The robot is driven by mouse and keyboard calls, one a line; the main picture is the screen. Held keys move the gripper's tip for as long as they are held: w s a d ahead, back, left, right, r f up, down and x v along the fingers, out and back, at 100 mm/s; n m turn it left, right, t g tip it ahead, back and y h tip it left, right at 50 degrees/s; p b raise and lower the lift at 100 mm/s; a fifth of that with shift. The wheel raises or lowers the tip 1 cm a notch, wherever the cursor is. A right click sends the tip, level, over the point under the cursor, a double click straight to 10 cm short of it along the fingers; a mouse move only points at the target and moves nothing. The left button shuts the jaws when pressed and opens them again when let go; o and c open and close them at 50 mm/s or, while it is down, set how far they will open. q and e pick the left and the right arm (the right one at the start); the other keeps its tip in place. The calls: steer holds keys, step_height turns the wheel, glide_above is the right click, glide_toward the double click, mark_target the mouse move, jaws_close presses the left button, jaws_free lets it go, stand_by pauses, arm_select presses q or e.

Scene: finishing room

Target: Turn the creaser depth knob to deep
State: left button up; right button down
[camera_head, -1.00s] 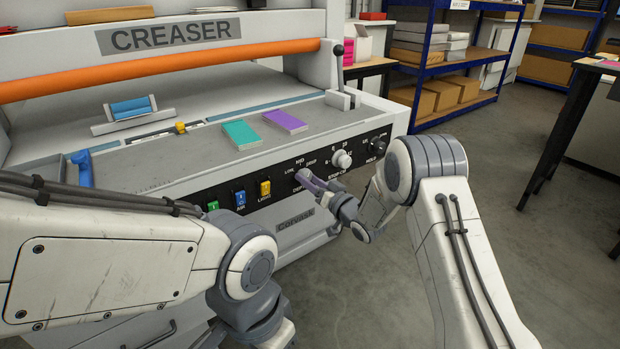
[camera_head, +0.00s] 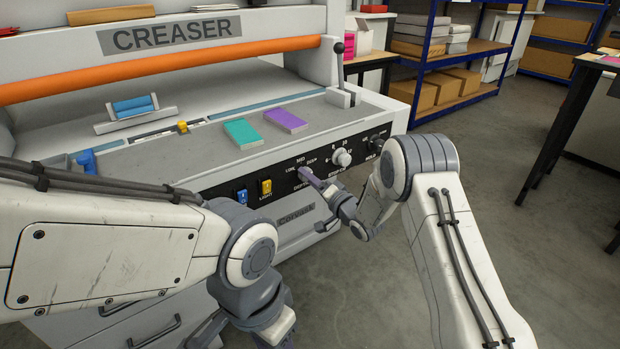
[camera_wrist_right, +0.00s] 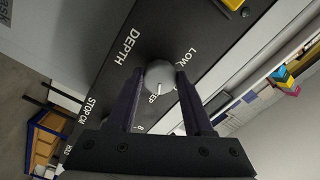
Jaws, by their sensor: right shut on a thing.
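The depth knob (camera_wrist_right: 160,75) is a round grey dial on the creaser's black control panel (camera_wrist_right: 205,35). In the right wrist view it sits between the two dark fingers of my right gripper (camera_wrist_right: 158,98), which is shut on it. The knob's white mark points down in that view, toward a partly hidden label ending in "EP". "DEPTH" and "LOW" also show there.
A white stop knob (camera_head: 341,157) and a black hold knob (camera_head: 377,145) are to the right on the panel. Blue (camera_head: 242,195) and yellow (camera_head: 265,187) switches are to the left. Teal (camera_head: 242,133) and purple (camera_head: 286,121) stacks lie on the creaser bed.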

stand_by(0.4)
steer(key=shift+c, duration=1.5)
jaws_free()
steer(key=v, duration=1)
steer(key=shift+s+d, duration=0.2)
steer(key=shift+a, duration=0.15)
